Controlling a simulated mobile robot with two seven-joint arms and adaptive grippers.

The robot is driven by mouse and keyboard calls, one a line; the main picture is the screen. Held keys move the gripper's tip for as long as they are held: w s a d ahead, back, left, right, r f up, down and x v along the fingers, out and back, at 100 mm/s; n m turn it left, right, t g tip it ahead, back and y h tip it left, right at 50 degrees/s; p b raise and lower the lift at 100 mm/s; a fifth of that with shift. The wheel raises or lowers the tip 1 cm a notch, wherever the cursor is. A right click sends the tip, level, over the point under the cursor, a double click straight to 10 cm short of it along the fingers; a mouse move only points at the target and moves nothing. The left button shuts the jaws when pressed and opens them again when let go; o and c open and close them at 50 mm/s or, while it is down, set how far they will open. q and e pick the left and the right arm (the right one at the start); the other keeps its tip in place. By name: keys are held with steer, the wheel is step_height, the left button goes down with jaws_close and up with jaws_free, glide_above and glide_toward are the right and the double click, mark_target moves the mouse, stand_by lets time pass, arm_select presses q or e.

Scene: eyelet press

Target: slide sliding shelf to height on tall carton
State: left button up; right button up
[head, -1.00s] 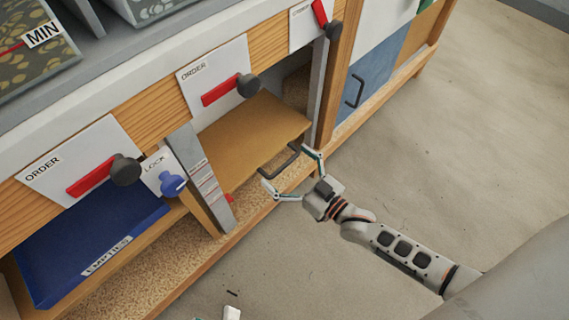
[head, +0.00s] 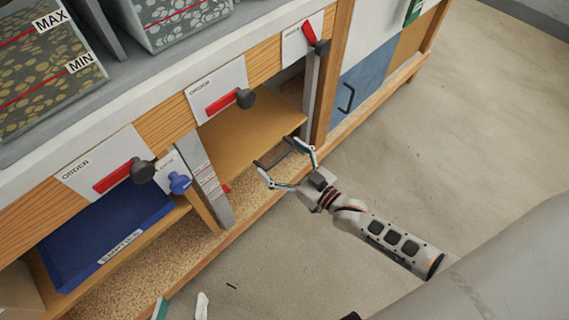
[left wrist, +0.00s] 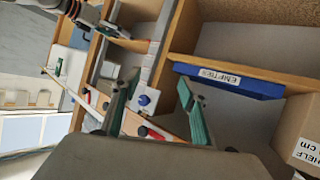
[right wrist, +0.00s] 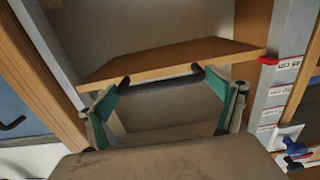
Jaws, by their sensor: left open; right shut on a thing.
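The sliding shelf (head: 245,130) is a brown board in the middle bay, level and above the speckled bay floor. My right gripper (head: 287,166) is shut on its dark bar handle (right wrist: 160,84), with a green-padded finger at each end. A red pointer (right wrist: 268,60) at the shelf's edge sits beside the grey scale post (head: 206,180) with its printed labels. The blue lock knob (head: 180,183) is on a white LOCK plate. The tall carton (left wrist: 300,125) stands at the right in the left wrist view, its label partly cut off. My left gripper (left wrist: 160,97) is open and empty.
A blue EMPTIES tray (head: 105,225) lies in the left bay. Red levers with dark knobs (head: 142,171) stick out from the ORDER plates. Bins of small parts (head: 45,70) stand on top. A blue door (head: 360,85) is at right. The floor in front is clear.

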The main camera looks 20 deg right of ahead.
arm_select(q)
steer(key=s+a+f+m+g+y+p, duration=0.1)
steer(key=s+a+f+m+y+p, duration=0.1)
steer(key=a+p, duration=0.5)
steer(key=shift+s+a+f+p, duration=0.15)
steer(key=shift+a+f+p, duration=0.05)
steer(key=shift+p, duration=0.95)
arm_select(e)
step_height(320, 180, up, 16)
steer(key=shift+w+f, duration=0.15)
steer(key=shift+f, duration=0.05)
arm_select(q)
steer(key=shift+f, duration=0.1)
arm_select(e)
steer(key=shift+f, duration=0.1)
steer(key=o, duration=1.3)
arm_select(q)
steer(key=shift+s, duration=0.1)
arm_select(e)
steer(key=shift+f, duration=0.15)
